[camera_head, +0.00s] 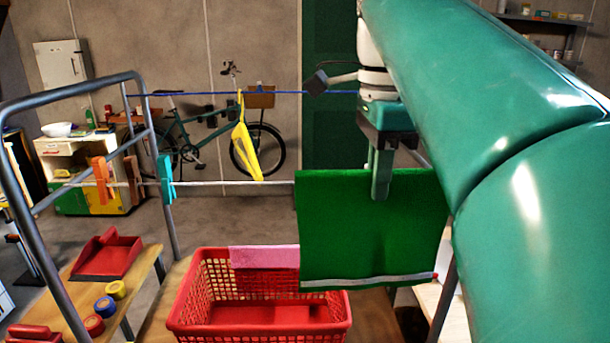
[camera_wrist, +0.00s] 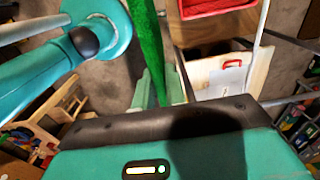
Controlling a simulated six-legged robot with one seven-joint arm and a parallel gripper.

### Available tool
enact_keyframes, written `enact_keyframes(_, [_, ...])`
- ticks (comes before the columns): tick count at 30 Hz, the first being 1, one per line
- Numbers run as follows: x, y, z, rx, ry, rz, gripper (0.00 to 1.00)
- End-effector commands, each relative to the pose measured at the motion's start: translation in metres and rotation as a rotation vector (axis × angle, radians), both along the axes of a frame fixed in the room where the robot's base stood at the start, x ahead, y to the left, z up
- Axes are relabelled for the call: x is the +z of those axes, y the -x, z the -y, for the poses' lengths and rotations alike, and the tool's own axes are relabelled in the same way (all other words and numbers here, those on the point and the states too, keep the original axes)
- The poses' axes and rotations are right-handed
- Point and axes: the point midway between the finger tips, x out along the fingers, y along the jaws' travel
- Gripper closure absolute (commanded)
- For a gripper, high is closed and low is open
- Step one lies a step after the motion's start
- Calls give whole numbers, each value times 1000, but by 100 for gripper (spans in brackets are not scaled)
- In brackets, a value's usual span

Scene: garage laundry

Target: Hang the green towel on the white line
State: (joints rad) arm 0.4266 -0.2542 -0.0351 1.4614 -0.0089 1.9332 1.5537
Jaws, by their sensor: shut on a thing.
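The green towel (camera_head: 350,235) hangs down flat from my gripper (camera_head: 381,188), with a pale strip along its lower edge. My gripper is shut on the towel's upper part. In the wrist view the towel (camera_wrist: 148,35) is seen nearly edge-on as a narrow green band running to my gripper (camera_wrist: 165,88). The white line (camera_head: 225,183) runs across the frame at about the height of the towel's top edge. It disappears behind the towel, which covers its right part. I cannot tell whether towel and line touch.
Orange (camera_head: 102,180) and teal (camera_head: 165,180) clothespins sit on the white line at left. A yellow cloth (camera_head: 243,145) hangs near the blue line (camera_head: 200,93). Below stands a red basket (camera_head: 190,300) with a pink cloth (camera_head: 262,257) at its rim. A grey frame (camera_head: 60,97) stands left.

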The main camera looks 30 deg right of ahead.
Motion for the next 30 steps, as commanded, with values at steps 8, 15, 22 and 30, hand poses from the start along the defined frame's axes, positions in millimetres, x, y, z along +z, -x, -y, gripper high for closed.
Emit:
enact_keyframes(8, [2, 0, -3, -2, 1, 0, 100])
enact_keyframes(15, [2, 0, -3, -3, 0, -1, 100])
enact_keyframes(22, [2, -9, 0, -3, 0, -2, 100])
enact_keyframes(30, [1, -27, 9, -2, 0, -3, 100])
